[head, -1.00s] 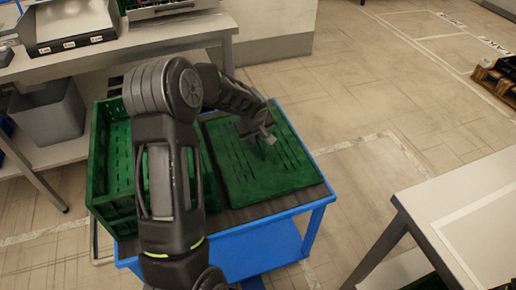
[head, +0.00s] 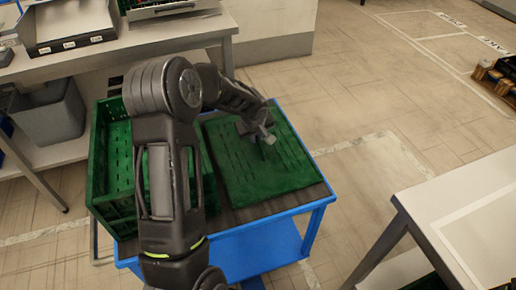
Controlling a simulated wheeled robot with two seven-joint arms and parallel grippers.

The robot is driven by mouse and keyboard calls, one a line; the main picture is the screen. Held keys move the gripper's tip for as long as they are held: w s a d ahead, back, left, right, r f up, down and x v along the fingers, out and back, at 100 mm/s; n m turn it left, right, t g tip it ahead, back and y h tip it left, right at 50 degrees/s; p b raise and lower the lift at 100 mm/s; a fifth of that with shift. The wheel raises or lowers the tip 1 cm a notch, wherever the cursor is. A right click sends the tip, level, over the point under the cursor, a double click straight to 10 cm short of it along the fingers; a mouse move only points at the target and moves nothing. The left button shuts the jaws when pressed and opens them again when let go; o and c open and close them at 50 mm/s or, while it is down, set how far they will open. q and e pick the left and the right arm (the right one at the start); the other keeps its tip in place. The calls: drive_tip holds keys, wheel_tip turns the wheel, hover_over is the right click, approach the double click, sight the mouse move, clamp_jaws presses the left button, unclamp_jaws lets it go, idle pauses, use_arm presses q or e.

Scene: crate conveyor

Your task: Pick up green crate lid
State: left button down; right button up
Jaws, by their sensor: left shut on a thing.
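The green crate lid (head: 270,175) is a flat slotted panel at the right of the blue cart's top, beside the green crate (head: 113,180). My left gripper (head: 268,139) is over the lid's far half and is shut on it, at what looks like a small upright green part. The fingertips are small in view, and I cannot tell whether the lid is clear of the cart top. My left arm hides part of the crate and the lid's left edge. My right gripper is not in view.
The blue cart (head: 262,250) carries crate and lid. A grey workbench (head: 130,55) with trays stands behind at the left, a grey bin (head: 48,112) under it. A white table (head: 465,215) stands at the right. The floor between is clear.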

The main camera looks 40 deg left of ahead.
sight(257, 138)
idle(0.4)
use_arm(q)
wheel_tip(257, 138, up, 10)
drive_tip(key=shift+p, duration=0.35)
idle(0.6)
drive_tip(key=d+r+m+h, duration=0.1)
drive_tip(key=d+r+m, duration=0.2)
drive_tip(key=d, duration=0.5)
drive_tip(key=s+d+r+m+h, duration=0.1)
drive_tip(key=d+r+m+h, duration=0.1)
drive_tip(key=d+m, duration=0.3)
drive_tip(key=s+d+r+m+h, duration=0.1)
drive_tip(key=d+r+m, duration=0.2)
drive_tip(key=d, duration=0.8)
drive_tip(key=shift+s+r+m+h, duration=0.3)
drive_tip(key=shift+m+h, duration=0.1)
drive_tip(key=shift+m, duration=0.1)
